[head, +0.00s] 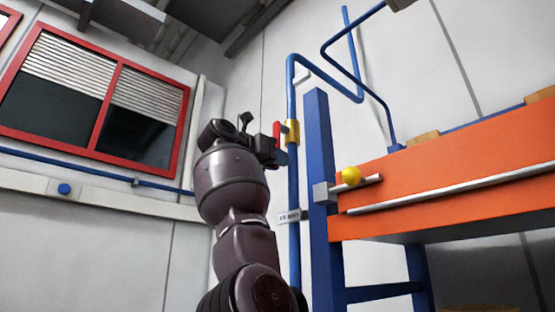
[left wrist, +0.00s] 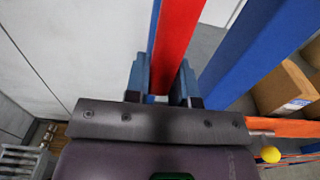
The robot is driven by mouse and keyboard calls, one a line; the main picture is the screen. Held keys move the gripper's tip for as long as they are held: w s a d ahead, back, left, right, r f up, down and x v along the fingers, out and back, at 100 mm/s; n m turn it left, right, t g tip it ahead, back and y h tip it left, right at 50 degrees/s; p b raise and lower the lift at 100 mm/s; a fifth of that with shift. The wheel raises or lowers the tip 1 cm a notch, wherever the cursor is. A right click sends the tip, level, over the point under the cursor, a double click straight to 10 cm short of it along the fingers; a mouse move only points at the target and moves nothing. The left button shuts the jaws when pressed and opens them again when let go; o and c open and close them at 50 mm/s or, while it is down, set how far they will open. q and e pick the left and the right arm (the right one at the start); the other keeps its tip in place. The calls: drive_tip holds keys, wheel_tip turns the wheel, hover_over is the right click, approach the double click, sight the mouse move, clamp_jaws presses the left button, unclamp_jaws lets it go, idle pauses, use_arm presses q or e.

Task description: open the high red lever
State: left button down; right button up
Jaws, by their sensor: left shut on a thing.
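The red lever (head: 277,130) sits high on a blue vertical pipe (head: 293,190), beside a yellow fitting (head: 291,132). It stands roughly upright, along the pipe. My left gripper (head: 279,154) is raised to the lever's lower part. In the left wrist view, the red lever (left wrist: 176,40) runs down between the two fingers of my left gripper (left wrist: 162,82), which is shut on it. The lever's lower end is hidden behind the gripper. My right gripper is not in view.
A blue post (head: 322,180) stands just right of the pipe. An orange beam (head: 450,180) with a yellow ball knob (head: 351,175) is further right. Cardboard boxes (left wrist: 283,88) show in the left wrist view. A red-framed window (head: 90,100) is on the left wall.

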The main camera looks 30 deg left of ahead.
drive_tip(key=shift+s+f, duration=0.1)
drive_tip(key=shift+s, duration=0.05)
use_arm(q)
drive_tip(key=c, duration=1.4)
unclamp_jaws()
drive_tip(key=o, duration=0.4)
drive_tip(key=shift+o, duration=0.2)
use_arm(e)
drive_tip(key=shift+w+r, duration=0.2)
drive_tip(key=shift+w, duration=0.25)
use_arm(q)
drive_tip(key=b+v, duration=0.2)
drive_tip(key=v, duration=0.8)
drive_tip(key=shift+s+b, duration=0.3)
drive_tip(key=shift+s, duration=0.1)
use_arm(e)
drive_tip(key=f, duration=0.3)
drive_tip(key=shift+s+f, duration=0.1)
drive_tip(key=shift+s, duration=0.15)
